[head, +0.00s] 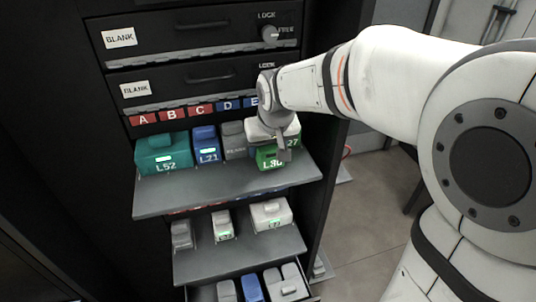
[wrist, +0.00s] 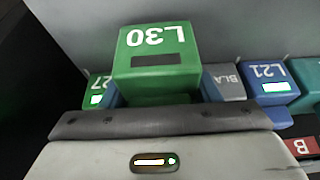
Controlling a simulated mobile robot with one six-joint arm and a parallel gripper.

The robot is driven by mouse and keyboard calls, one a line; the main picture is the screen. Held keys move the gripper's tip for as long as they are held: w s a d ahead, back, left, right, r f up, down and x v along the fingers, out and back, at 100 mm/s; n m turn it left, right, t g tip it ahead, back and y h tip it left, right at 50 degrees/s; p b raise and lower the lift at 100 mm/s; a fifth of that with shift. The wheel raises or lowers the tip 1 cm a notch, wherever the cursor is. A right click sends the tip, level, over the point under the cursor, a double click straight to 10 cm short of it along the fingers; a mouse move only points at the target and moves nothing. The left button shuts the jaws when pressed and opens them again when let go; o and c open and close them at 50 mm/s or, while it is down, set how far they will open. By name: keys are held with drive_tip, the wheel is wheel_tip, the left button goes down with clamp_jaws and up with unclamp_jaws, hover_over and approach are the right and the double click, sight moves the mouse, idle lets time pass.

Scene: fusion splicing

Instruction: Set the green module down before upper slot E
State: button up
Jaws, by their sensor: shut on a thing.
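The green module L30 (head: 268,159) is in the grasp of my gripper (head: 283,150) at the right part of the upper shelf (head: 225,190). In the wrist view the green module (wrist: 157,45) stands out in front of its neighbours, its label upside down. I cannot tell whether the module touches the shelf. The blue upper label E (head: 252,102) is partly covered by my wrist, and the slot under it is mostly hidden.
On the upper shelf stand a teal module L52 (head: 163,154), a blue module L21 (head: 206,145), a grey blank module (head: 234,139) and a green module ending in 27 (head: 293,141). A lower shelf (head: 240,257) holds grey and white modules. Bare shelf lies in front of the row.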

drive_tip(key=shift+a+f, duration=0.1)
drive_tip(key=shift+f, duration=0.5)
drive_tip(key=shift+w, duration=0.3)
drive_tip(key=shift+s+f, duration=0.1)
drive_tip(key=shift+s, duration=0.1)
drive_tip(key=o, duration=1.1)
drive_tip(key=shift+f, duration=0.1)
